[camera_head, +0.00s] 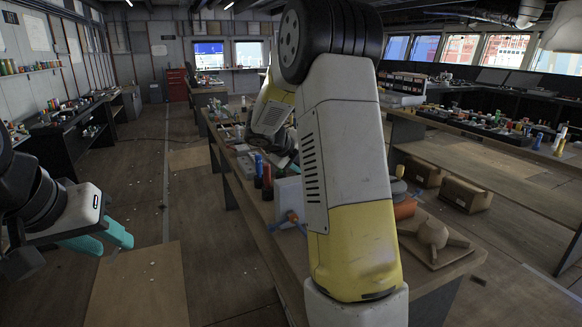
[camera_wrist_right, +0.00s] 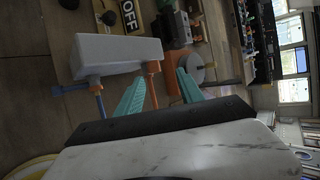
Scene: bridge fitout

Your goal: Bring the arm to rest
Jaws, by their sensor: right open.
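My right arm fills the middle of the head view and reaches out over the long workbench (camera_head: 262,232). Its gripper is largely hidden there behind my own arm. In the right wrist view my right gripper (camera_wrist_right: 160,88) is open, its two teal fingers spread apart. An orange clamp part (camera_wrist_right: 152,82) shows in line with the gap between them; I cannot tell how far off it is, and nothing looks gripped. My left gripper (camera_head: 105,242) is at the left edge of the head view, over the floor. Its teal fingers are apart and empty.
A pale block (camera_wrist_right: 112,52) with an orange and blue clamp lies on the bench, close to the right gripper. A grey disc (camera_wrist_right: 200,74), an "OFF" sign (camera_wrist_right: 129,14) and a wooden piece (camera_head: 432,236) are nearby. Cardboard boxes (camera_head: 464,194) stand under the right-hand bench.

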